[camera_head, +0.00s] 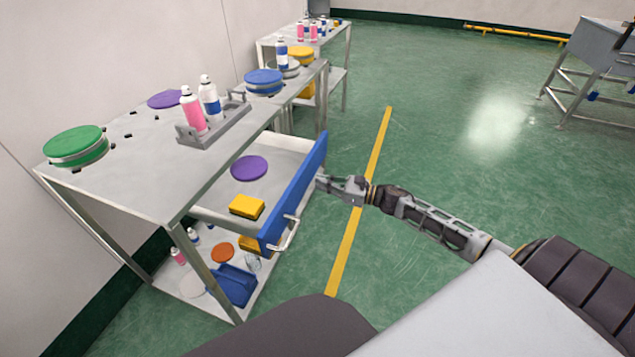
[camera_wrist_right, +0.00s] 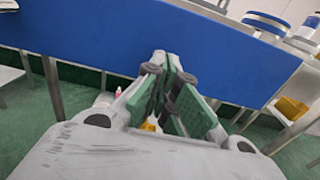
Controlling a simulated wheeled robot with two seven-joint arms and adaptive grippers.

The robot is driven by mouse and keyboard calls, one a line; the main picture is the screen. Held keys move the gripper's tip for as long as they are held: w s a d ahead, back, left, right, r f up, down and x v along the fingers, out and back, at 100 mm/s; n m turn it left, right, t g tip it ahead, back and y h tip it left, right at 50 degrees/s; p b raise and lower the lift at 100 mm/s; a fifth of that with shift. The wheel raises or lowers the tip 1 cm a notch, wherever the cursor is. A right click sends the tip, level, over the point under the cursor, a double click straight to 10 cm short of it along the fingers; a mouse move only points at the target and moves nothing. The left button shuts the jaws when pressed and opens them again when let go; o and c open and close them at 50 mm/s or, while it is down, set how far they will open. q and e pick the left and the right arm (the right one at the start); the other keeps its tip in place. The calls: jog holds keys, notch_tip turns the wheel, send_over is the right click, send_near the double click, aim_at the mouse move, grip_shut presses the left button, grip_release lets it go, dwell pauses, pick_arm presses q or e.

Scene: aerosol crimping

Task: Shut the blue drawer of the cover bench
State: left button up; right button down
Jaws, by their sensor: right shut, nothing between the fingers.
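The cover bench (camera_head: 150,185) stands at the left of the head view. Its blue drawer (camera_head: 300,185) is pulled out, and its inside shows a purple disc (camera_head: 249,168) and a yellow block (camera_head: 246,207). The metal handle (camera_head: 284,235) is on the near half of the blue front. My right gripper (camera_head: 322,182) is shut and empty, at the outer face of the front, beyond the handle. In the right wrist view the blue front (camera_wrist_right: 110,40) spans the picture ahead of the shut fingers (camera_wrist_right: 168,62). I cannot tell whether they touch it. My left gripper is not in view.
On the bench top are a green-lidded tin (camera_head: 76,147), a purple disc (camera_head: 165,99) and a grey rack (camera_head: 214,125) with two cans. The lower shelf holds a blue bin (camera_head: 233,285) and cans. Green floor right of the drawer is clear.

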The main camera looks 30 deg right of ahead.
jog(key=shift+x, duration=0.9)
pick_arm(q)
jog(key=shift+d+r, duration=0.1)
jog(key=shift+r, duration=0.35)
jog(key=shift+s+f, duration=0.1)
pick_arm(e)
jog(key=shift+w+a, duration=0.1)
jog(key=shift+w, duration=0.05)
